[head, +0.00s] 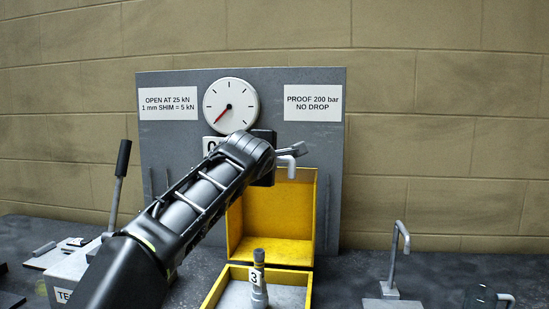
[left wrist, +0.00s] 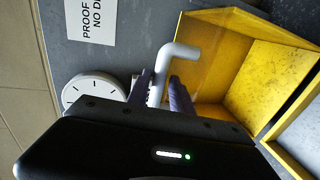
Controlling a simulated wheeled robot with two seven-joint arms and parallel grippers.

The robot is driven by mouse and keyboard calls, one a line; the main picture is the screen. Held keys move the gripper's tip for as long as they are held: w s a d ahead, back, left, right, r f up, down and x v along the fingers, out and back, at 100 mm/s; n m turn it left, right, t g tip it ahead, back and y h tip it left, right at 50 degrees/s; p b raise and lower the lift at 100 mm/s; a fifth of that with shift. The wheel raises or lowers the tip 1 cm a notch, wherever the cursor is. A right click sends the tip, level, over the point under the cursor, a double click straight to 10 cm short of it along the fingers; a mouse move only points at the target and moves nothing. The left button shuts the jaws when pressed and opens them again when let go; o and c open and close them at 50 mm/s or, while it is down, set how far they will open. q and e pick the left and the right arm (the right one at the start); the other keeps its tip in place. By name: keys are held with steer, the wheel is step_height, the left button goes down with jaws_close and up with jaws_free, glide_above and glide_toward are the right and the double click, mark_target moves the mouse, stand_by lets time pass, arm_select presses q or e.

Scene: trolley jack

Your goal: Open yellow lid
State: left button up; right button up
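The yellow lid (head: 278,205) stands upright, swung open, behind the yellow box (head: 308,290). Its hollow inner side faces me, and it also shows in the left wrist view (left wrist: 220,60). A grey bent handle (head: 291,172) is at the lid's top edge. My left gripper (head: 293,153) is at that handle. In the left wrist view its dark fingers lie close on both sides of the handle (left wrist: 163,72), and it looks shut on it. My forearm hides the lid's upper left part. My right gripper is not in view.
In the box stands a grey part marked 3 (head: 259,285). A grey panel (head: 325,140) with a dial gauge (head: 230,105) rises behind the lid. A hooked stand (head: 397,255) is to the right. A black-gripped lever (head: 122,160) is at left.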

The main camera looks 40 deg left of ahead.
arm_select(q)
steer(key=p+x, duration=0.1)
steer(key=x, duration=0.4)
steer(key=shift+s, duration=0.1)
steer(key=shift+c, duration=0.2)
jaws_close()
steer(key=shift+d, duration=0.1)
stand_by(0.9)
